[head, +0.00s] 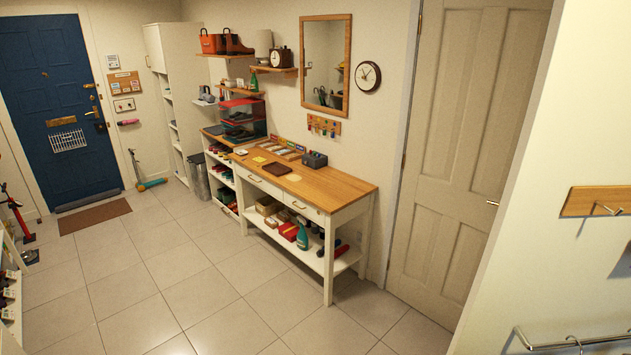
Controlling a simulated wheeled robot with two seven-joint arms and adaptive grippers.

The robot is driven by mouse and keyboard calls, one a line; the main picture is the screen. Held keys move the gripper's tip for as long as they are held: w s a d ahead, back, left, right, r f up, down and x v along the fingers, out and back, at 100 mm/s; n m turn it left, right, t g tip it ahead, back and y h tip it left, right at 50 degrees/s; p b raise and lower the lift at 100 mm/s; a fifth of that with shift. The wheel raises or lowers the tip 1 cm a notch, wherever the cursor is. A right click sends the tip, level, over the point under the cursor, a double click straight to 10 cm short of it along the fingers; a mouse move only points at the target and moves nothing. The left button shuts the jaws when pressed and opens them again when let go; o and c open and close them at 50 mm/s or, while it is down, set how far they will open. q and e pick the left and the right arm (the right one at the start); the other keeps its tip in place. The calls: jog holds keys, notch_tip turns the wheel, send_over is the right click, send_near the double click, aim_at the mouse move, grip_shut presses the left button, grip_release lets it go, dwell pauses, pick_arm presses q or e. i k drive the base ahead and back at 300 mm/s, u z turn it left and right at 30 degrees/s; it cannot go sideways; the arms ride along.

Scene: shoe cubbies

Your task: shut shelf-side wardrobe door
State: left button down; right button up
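A tall white cabinet (200,68) stands against the far wall, beside the blue front door. It has a small upper door panel (155,48) that looks closed, with open shelves below it. I cannot tell if this cabinet is the wardrobe, and no wardrobe door standing open is clearly visible. Neither of my grippers is in the head view.
A wooden-topped bench (330,187) with shoes and boxes below lines the wall. A cream panelled door (470,130) is right of it. A bin (198,177), a scooter (150,183) and a brown mat (95,215) lie beyond. The tiled floor in the middle is clear.

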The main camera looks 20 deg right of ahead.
aim_at(555, 262)
jog(key=i, duration=2.8)
jog(key=z, duration=4.4)
jog(key=i, duration=1)
